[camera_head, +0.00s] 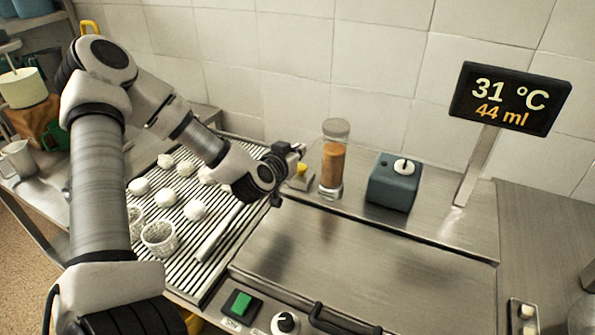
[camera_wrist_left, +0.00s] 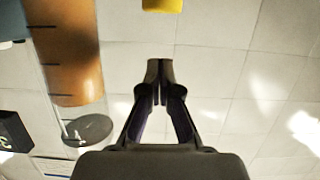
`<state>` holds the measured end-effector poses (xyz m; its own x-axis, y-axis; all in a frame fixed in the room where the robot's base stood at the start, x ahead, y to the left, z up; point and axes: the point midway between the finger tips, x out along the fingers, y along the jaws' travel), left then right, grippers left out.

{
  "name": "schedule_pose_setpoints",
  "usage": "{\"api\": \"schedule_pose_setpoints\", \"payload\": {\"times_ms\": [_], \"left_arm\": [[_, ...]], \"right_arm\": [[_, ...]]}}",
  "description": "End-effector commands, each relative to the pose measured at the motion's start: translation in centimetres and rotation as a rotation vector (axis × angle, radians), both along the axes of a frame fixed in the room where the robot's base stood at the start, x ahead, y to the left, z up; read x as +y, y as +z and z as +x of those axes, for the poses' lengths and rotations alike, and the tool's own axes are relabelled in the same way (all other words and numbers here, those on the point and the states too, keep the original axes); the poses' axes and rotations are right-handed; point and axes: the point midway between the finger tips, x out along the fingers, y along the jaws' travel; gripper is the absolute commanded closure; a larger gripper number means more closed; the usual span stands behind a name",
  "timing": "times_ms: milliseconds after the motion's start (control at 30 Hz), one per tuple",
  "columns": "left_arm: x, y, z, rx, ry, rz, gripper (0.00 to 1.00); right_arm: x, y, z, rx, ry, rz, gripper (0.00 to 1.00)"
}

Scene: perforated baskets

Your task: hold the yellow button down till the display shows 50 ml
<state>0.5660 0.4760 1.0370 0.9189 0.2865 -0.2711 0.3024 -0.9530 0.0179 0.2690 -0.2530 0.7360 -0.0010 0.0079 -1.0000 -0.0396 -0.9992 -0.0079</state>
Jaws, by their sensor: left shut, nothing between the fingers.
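The display (camera_head: 510,98) on a post at the right reads 31 °C and 44 ml. The yellow button (camera_head: 302,169) sits on a small block at the back of the counter. It also shows at the top edge of the left wrist view (camera_wrist_left: 162,5). My left gripper (camera_head: 299,150) is shut and empty, its tips close to the button. In the wrist view its closed fingertips (camera_wrist_left: 160,68) have a visible gap before the yellow button. A clear cylinder (camera_head: 332,165) with orange-brown contents stands just right of the button. My right gripper is out of view.
A blue-grey box (camera_head: 393,183) with a white knob stands right of the cylinder. A slatted rack (camera_head: 188,240) with white lumps and perforated baskets (camera_head: 159,238) lies left. A green switch (camera_head: 241,303) and a dial (camera_head: 285,322) are at the front. The steel lid is clear.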

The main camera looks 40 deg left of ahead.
Motion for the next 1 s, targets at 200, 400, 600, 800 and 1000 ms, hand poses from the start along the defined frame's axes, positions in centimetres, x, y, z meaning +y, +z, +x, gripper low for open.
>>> {"api": "schedule_pose_setpoints", "payload": {"times_ms": [200, 400, 600, 800, 1000], "left_arm": [[-0.1, -3.6, -0.3, 0.004, -0.001, -0.001, 1.0], [-0.2, -4.0, -0.3, 0.001, -0.001, -0.001, 1.0], [-0.2, -4.0, -0.3, 0.001, -0.001, -0.001, 1.0], [-0.2, -6.4, -0.4, 0.004, -0.001, -0.001, 1.0], [-0.3, -6.8, -0.6, 0.012, -0.001, -0.011, 1.0]], "right_arm": [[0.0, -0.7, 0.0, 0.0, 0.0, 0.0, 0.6], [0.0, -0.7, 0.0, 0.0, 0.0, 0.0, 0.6], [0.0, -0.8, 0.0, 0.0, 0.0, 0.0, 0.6], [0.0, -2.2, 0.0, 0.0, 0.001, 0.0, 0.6], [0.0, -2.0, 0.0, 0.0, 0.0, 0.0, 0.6]]}}
